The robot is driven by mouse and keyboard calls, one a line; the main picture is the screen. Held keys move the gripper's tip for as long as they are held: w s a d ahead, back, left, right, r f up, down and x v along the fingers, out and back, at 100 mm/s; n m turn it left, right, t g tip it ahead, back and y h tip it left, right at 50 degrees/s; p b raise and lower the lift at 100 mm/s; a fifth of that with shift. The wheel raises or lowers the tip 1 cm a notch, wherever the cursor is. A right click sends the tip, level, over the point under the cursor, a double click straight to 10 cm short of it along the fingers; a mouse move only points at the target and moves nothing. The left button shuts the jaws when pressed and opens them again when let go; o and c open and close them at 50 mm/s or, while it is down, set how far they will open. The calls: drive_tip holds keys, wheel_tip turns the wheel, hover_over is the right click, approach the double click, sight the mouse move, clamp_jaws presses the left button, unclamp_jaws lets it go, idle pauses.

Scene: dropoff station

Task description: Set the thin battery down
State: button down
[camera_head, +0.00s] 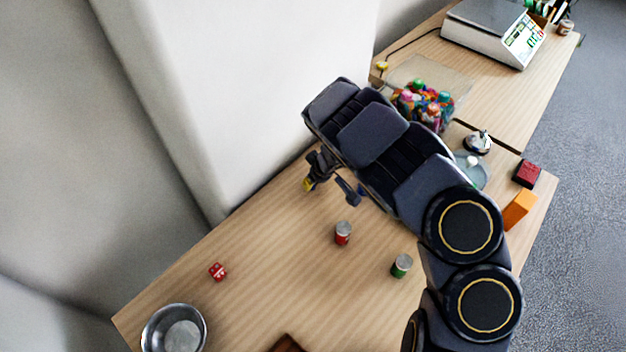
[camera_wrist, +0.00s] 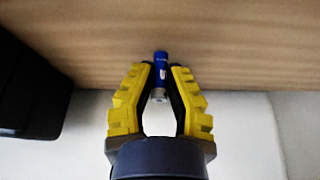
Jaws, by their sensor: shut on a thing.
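The thin battery (camera_wrist: 160,72) is a slim blue cylinder with a silver end in the wrist view. My gripper (camera_wrist: 161,80) has yellow and black fingers, shut on the battery between the fingertips. In the head view my gripper (camera_head: 328,186) is over the back part of the wooden table (camera_head: 270,255), near the white wall. The battery cannot be made out clearly in the head view. Whether it touches the table is hard to tell.
A red can (camera_head: 343,233) and a green can (camera_head: 401,266) stand in front of the gripper. A red die (camera_head: 218,271) and a metal bowl (camera_head: 150,330) are at left. A jar of colourful items (camera_head: 424,106) stands behind my arm. Table between die and red can is clear.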

drive_tip(key=shift+f, duration=0.15)
drive_tip(key=c, duration=1.2)
unclamp_jaws()
drive_tip(key=shift+o, duration=0.2)
drive_tip(key=v, duration=1.2)
